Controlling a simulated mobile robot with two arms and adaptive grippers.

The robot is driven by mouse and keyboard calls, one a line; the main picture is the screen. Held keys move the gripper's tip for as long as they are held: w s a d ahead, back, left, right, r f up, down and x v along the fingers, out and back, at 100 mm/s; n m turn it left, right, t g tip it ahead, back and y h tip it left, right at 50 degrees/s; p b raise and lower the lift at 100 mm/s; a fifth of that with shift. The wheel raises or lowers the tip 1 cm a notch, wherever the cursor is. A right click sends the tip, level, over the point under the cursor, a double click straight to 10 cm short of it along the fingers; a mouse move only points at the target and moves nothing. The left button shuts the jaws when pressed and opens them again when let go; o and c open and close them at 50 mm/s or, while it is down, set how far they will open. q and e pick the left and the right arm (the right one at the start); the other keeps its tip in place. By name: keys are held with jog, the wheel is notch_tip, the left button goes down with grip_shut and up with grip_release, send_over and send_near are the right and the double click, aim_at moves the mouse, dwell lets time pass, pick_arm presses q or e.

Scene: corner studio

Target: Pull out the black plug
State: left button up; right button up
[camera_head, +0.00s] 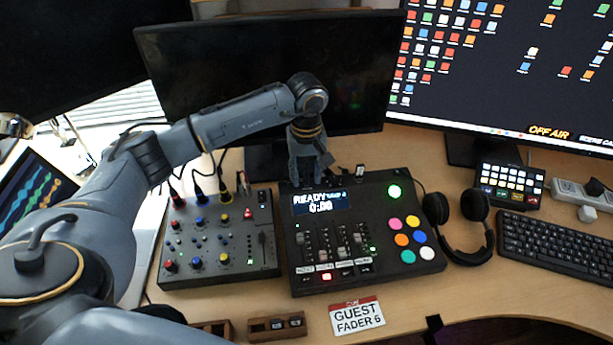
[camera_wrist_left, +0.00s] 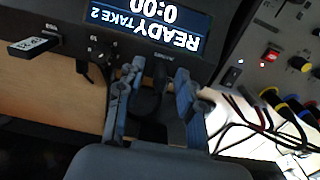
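My left gripper (camera_head: 308,172) is at the back edge of the dark console with the READY screen (camera_head: 322,203). In the left wrist view its two fingers (camera_wrist_left: 158,84) stand apart, one on each side of a black plug (camera_wrist_left: 150,98) at the console's back edge. Gaps seem to show between the plug and the fingers, so it does not look gripped. The plug is dark against dark surroundings and its far end is hard to make out. In the head view the gripper hides it. My right gripper is not in view.
A mixer (camera_head: 218,238) with red, blue and yellow plugs stands left of the console. A USB stick (camera_wrist_left: 35,47) sticks out of the console's back. A monitor (camera_head: 270,75) stands close behind. Headphones (camera_head: 460,225) and a keyboard (camera_head: 555,243) lie right.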

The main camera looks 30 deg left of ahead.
pick_arm(q)
jog(key=shift+f, duration=0.1)
dwell(0.7)
dwell(0.3)
grip_shut()
jog(key=shift+r, duration=0.2)
jog(key=shift+r+p, duration=1.25)
jog(key=shift+r, duration=1.65)
